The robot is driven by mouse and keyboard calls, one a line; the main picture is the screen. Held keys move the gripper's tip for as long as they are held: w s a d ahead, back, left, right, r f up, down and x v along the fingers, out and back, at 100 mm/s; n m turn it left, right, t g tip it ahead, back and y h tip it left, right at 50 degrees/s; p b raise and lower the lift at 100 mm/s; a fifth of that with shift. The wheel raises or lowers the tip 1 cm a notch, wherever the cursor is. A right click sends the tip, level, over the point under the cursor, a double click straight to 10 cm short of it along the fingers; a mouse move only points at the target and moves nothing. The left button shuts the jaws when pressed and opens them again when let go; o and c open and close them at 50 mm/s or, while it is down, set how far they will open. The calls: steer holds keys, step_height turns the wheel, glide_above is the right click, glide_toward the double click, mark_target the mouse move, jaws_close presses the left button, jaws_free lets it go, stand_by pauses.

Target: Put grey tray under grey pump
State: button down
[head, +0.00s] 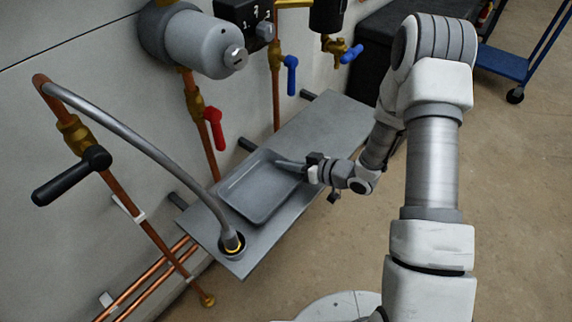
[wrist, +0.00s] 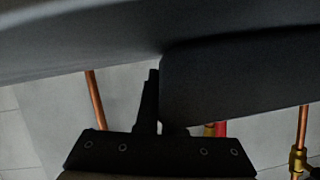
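The grey tray (head: 256,190) is a shallow rectangular tray over the grey shelf, near its left end. The grey pump (head: 203,43) is a rounded body on the wall at the upper left, above and left of the tray. My gripper (head: 290,165) is at the tray's right edge, with a finger reaching over the rim. Its fingers look close together on the rim. In the wrist view one dark finger (wrist: 148,100) stands beside a large dark surface, probably the tray (wrist: 240,80), which hides most of the other finger. I cannot tell whether the tray touches the shelf.
The shelf (head: 322,125) has bare room to the right of the tray. A grey hose (head: 150,150) arches down to a fitting at the shelf's left end. Copper pipes carry a red valve handle (head: 215,128), a blue one (head: 291,75) and a black one (head: 70,176).

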steer(key=shift+f, duration=0.15)
steer(key=c, duration=1)
jaws_free()
steer(key=shift+c, duration=0.2)
